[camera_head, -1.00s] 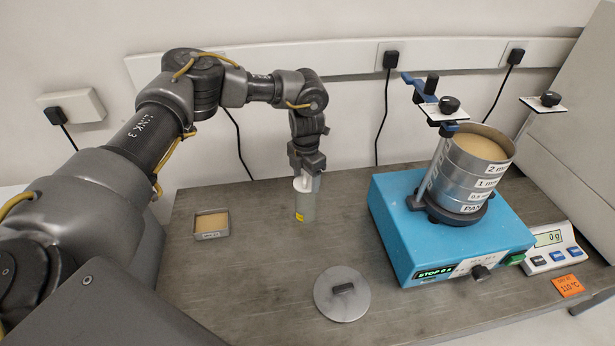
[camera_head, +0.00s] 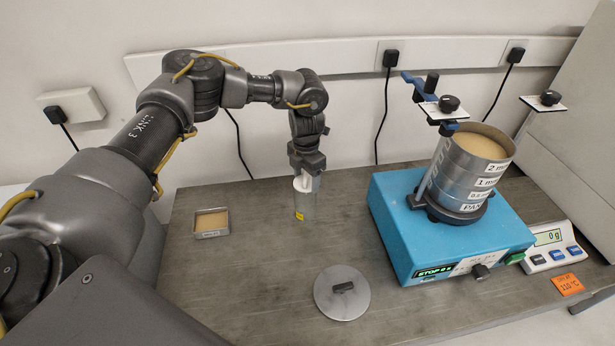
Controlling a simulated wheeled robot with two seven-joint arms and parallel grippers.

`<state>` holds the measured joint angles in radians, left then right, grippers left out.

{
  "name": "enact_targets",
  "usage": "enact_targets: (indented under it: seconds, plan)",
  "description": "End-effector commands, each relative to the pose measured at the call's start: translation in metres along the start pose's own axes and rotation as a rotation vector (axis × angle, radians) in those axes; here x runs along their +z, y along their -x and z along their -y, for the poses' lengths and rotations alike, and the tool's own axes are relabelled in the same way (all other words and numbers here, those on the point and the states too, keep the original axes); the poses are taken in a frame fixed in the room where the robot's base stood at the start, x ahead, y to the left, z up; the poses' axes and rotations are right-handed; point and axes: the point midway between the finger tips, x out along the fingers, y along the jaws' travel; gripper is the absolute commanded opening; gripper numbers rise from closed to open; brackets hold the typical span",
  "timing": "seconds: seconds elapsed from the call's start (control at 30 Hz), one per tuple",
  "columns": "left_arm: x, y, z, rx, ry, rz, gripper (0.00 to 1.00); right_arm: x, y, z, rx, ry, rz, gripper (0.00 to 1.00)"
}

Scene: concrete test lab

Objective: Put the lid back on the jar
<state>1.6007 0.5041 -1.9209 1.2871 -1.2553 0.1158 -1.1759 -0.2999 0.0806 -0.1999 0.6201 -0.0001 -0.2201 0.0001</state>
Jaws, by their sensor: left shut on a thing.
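The jar (camera_head: 306,207) is a small grey-green cylinder with a yellow label low on its side. It stands upright on the bench, left of the blue machine. My left gripper (camera_head: 306,178) points down directly over the jar's top. It is shut on a small white piece (camera_head: 302,184), which looks like the jar's lid, at the jar's mouth. The fingers partly hide the rim, so I cannot tell whether the white piece is seated or just above it. My right gripper is not in view.
A blue sieve shaker (camera_head: 450,245) with stacked sieves (camera_head: 465,180) stands at right, beside a scale (camera_head: 553,248) reading 0 g. A round metal lid with a handle (camera_head: 342,305) lies in front. A small tray of sand (camera_head: 211,234) sits left. Bench around the jar is clear.

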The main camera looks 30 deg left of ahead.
Motion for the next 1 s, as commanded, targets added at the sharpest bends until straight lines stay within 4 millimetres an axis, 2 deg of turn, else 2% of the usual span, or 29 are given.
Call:
enact_targets:
  seconds: [0.37, 0.4, 0.57, 0.77, 0.87, 1.0]
  plan:
    - [-0.0001, -0.0004, -0.0003, 0.000, 0.000, 0.000, 0.42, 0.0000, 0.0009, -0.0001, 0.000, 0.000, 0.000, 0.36]
    - [-0.0001, -0.0003, -0.0004, 0.000, 0.000, 0.000, 0.66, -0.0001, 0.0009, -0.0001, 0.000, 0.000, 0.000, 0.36]
    - [-0.0001, -0.0003, -0.0004, 0.000, 0.000, 0.000, 0.87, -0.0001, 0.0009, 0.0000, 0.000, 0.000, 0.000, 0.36]
    - [-0.0001, -0.0003, -0.0004, 0.000, 0.000, 0.000, 0.89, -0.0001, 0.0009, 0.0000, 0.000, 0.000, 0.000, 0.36]
    - [-0.0001, -0.0003, -0.0003, 0.000, 0.000, 0.000, 1.00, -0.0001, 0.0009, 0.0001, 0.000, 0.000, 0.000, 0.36]
    - [-0.0001, -0.0004, -0.0003, 0.000, 0.000, 0.000, 1.00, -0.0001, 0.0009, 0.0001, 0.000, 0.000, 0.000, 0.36]
